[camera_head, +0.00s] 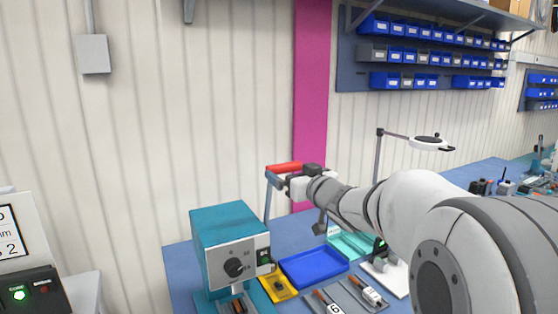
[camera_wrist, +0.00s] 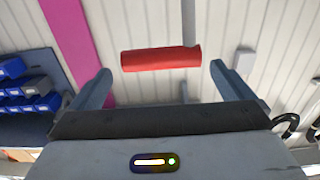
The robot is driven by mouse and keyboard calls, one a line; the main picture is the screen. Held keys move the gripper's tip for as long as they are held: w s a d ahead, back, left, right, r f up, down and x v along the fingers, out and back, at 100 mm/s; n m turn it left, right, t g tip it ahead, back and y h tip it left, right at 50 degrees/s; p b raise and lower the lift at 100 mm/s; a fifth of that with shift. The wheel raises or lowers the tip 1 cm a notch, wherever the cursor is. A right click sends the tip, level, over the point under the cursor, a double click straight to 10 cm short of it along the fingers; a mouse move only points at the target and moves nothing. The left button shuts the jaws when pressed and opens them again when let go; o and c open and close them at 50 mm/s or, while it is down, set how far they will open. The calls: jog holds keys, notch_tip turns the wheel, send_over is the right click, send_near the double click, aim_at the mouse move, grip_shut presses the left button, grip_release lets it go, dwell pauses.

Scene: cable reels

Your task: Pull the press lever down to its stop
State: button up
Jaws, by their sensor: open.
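The press lever has a red handle (camera_head: 284,168) on a grey arm that stands up beside a teal press body (camera_head: 222,222) with a black dial. The lever is raised, with the handle well above the press. My gripper (camera_head: 282,182) is at the handle, coming from the right. In the wrist view the red handle (camera_wrist: 160,58) lies crosswise between the tips of my open gripper (camera_wrist: 160,70), with a gap on each side. I cannot tell if the handle touches anything in depth. The lever's pivot is hard to see.
On the blue bench (camera_head: 180,262) are a yellow tray (camera_head: 291,291), a blue tray (camera_head: 314,266) and small labelled parts below my arm. A magnifier lamp (camera_head: 427,143) stands behind my arm. Blue bins (camera_head: 400,82) hang on the wall. Air above the press is clear.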

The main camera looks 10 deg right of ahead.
aim_at(281, 165)
jog(key=p+x, duration=0.1)
jog(key=x, duration=0.6)
jog(key=shift+w+f, duration=0.1)
jog(key=c, duration=1.2)
jog(key=shift+d, duration=0.1)
jog(key=shift+c, duration=0.2)
